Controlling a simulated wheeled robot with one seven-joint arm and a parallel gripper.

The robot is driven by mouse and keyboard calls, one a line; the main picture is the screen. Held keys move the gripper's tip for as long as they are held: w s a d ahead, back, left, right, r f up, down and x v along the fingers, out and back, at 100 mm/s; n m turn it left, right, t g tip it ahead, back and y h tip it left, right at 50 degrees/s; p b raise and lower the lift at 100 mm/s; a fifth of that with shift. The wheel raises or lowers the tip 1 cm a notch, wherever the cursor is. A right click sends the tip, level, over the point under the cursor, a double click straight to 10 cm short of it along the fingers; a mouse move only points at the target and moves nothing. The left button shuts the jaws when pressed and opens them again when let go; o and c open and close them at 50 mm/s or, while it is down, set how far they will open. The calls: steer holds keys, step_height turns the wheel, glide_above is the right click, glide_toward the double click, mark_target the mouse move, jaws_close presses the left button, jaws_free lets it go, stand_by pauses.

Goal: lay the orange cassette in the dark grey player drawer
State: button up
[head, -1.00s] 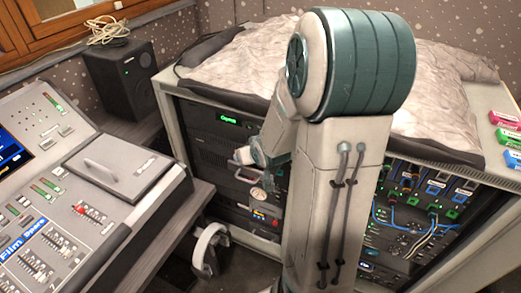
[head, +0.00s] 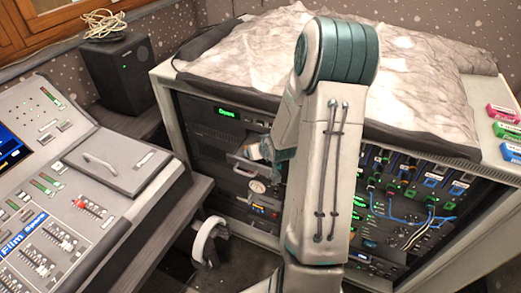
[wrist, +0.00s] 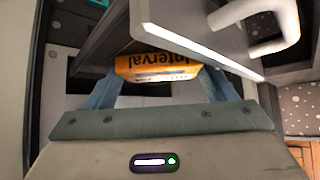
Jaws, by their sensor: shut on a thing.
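The orange cassette (wrist: 158,68), with a label reading "Interval" upside down, is between the fingers of my gripper (wrist: 160,85) in the wrist view. My gripper is shut on it. A panel with a pale edge and a light bar handle (wrist: 190,42) slants across the top right, close to the cassette; it looks like the front of the pulled-out drawer. Dark surfaces lie behind it. In the head view the drawer (head: 241,160) juts from the equipment rack, beside my gripper (head: 268,150). My arm hides much of this area, and the cassette cannot be made out there.
The rack (head: 160,110) has a cloth-covered top and cables at its right. Several coloured cassettes (head: 505,132) lie on its right edge. A mixing desk (head: 70,215) and a speaker (head: 118,72) stand at the left. A white curved object (head: 207,240) is low before the rack.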

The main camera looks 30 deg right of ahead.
steer(key=shift+f, duration=0.1)
steer(key=o, duration=0.8)
